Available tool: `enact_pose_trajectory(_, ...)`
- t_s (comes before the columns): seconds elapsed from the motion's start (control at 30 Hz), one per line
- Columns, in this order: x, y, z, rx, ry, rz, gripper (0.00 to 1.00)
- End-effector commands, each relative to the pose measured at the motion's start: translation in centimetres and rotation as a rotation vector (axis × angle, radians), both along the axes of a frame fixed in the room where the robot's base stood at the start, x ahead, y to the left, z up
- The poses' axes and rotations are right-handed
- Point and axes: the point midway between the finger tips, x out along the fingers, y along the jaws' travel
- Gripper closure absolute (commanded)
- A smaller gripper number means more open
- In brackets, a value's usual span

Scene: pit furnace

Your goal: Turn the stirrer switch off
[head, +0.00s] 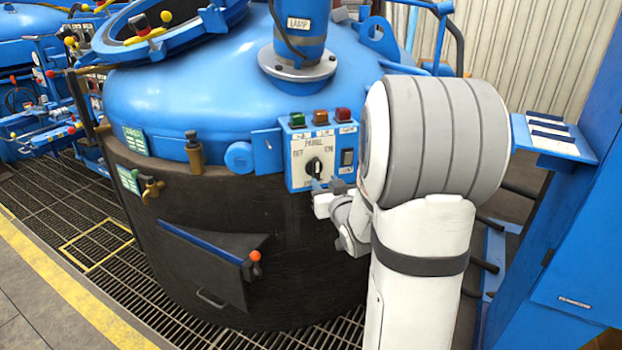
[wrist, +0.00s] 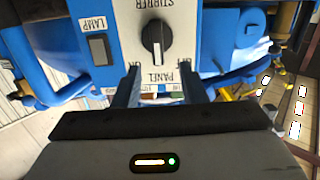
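The stirrer switch is a black rotary knob (head: 314,167) with a white pointer line, on a white plate on the blue panel box (head: 297,186). In the wrist view, which is upside down, the knob (wrist: 155,40) shows under the STIRRER label. Its white line runs toward the PANEL label, between the partly hidden side labels. My gripper (head: 325,186) is in front of the lower part of the panel. In the wrist view my gripper (wrist: 160,72) is open, with its two dark fingers apart and nothing between them. The knob lies beyond the fingertips; contact is not visible.
A dark lamp rocker switch (head: 347,158) sits right of the knob. Green (head: 297,119), amber (head: 320,117) and red (head: 342,114) lights top the box. The blue furnace lid (head: 200,85) curves behind it.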

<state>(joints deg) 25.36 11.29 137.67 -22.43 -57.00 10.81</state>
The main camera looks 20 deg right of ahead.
Motion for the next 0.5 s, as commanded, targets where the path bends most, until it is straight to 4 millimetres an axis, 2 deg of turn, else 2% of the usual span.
enact_pose_trajectory(0.03, 0.1, -0.4, -0.6, 0.002, -0.025, 0.004, 0.62)
enact_pose_trajectory(0.23, 1.1, -0.7, -0.4, 0.003, -0.069, 0.016, 0.62)
enact_pose_trajectory(0.5, 5.4, -1.1, -0.4, 0.002, -0.069, 0.015, 0.62)
